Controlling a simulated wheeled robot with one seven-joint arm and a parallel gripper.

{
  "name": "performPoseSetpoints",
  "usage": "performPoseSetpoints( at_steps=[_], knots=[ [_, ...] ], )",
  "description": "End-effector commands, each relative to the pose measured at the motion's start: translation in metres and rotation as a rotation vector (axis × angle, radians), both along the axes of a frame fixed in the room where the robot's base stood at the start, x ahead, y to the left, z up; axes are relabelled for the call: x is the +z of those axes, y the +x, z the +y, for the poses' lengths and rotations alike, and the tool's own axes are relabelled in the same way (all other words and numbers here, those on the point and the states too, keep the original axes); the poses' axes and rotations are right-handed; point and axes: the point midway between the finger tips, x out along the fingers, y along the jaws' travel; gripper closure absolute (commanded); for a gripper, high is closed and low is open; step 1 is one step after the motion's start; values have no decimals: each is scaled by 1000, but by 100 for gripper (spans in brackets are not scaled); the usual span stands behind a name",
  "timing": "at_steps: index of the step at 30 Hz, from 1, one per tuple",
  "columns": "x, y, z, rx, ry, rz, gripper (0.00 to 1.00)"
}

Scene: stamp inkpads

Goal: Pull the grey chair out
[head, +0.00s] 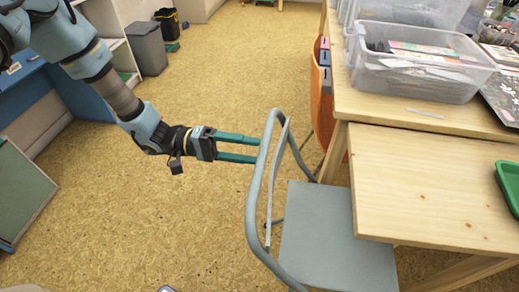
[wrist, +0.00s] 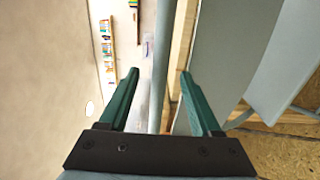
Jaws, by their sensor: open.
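The grey chair (head: 335,240) stands with its seat partly under the wooden table (head: 435,185), and its bent tube backrest faces my arm. My gripper (head: 257,149) reaches in from the left at the backrest's tube (head: 254,190), its two green fingers apart. In the wrist view the grey tube (wrist: 166,50) runs between the open fingers of my gripper (wrist: 159,76), closer to the right one. Grey chair panels (wrist: 220,45) show to its right. I cannot tell whether either finger touches the tube.
An orange chair (head: 322,100) stands behind the grey one at the higher table. Clear plastic bins (head: 425,80) and a green tray (head: 510,185) are on the tabletops. A grey waste bin (head: 148,48) is at the back left. The floor (head: 130,220) left of the chair is free.

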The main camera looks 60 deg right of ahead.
Motion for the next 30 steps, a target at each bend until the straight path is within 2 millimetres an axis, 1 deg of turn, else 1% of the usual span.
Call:
performPoseSetpoints(
  at_steps=[1,3,7,12,18,20,30],
  knots=[
    [1,-10,-2,-3,1,0,35],
    [1,-20,-6,-1,1,1,35],
    [0,-33,-11,0,1,0,35],
    [0,-38,-13,1,0,0,35],
    [0,-38,-13,2,0,0,35],
    [0,-38,-13,2,0,0,41],
    [0,-38,-13,2,0,0,79]
  ],
)
